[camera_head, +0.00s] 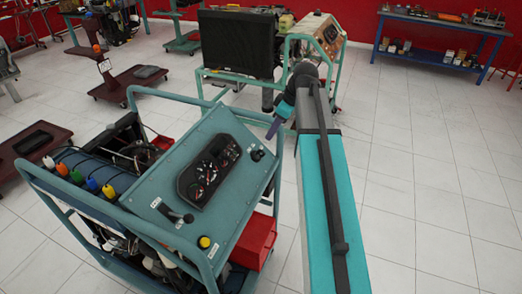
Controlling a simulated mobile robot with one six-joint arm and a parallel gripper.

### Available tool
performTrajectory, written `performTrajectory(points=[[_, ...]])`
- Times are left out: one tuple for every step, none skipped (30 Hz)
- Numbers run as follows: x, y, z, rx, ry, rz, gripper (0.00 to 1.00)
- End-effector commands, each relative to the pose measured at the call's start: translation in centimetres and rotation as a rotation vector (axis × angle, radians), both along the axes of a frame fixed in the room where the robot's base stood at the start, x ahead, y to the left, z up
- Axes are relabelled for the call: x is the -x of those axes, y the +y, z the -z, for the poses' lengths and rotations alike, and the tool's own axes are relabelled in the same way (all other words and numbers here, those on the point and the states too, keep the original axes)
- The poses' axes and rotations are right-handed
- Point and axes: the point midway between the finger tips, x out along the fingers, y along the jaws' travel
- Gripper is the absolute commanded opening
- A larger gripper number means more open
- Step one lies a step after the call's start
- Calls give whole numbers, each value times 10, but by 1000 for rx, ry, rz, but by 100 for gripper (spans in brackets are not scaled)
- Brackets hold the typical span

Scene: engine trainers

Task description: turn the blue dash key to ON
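The engine trainer's teal dash panel (150,190) tilts up at centre left, with a black gauge cluster (210,170) on it. Small dark knobs (257,155) sit at the panel's upper right. A black lever (177,216) and a yellow button (204,242) are near its lower edge. I cannot make out a blue key or its position. My gripper (274,124), at the far end of my arm, is small and seen from behind. It hangs beyond the panel's upper right corner, apart from the knobs. Its fingers are too unclear to tell open from shut.
The trainer's teal tube frame (170,97) rises around the panel. A red box (254,240) sits low on its right side. Another trainer with a black screen (237,44) stands behind. A blue workbench (440,22) is at back right. The tiled floor on the right is clear.

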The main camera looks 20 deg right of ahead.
Motion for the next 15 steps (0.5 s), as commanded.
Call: performTrajectory(points=[[-1,2,4,-1,2,-1,28],[-1,3,6,-1,2,-1,28],[-2,4,10,-1,3,-1,28],[-3,5,13,-1,2,-2,28],[-4,6,15,0,2,-2,28],[-5,6,19,0,2,-2,28],[-6,7,22,-1,3,-1,28],[-7,8,25,-1,3,-1,28],[-8,9,28,-1,2,-1,28],[-9,10,31,-1,2,-1,28],[-10,11,34,-1,2,-1,28],[-11,12,38,0,3,-1,28],[-11,13,41,-1,3,-1,28],[-12,13,43,-1,2,-1,28],[-14,14,47,-1,2,-1,28]])
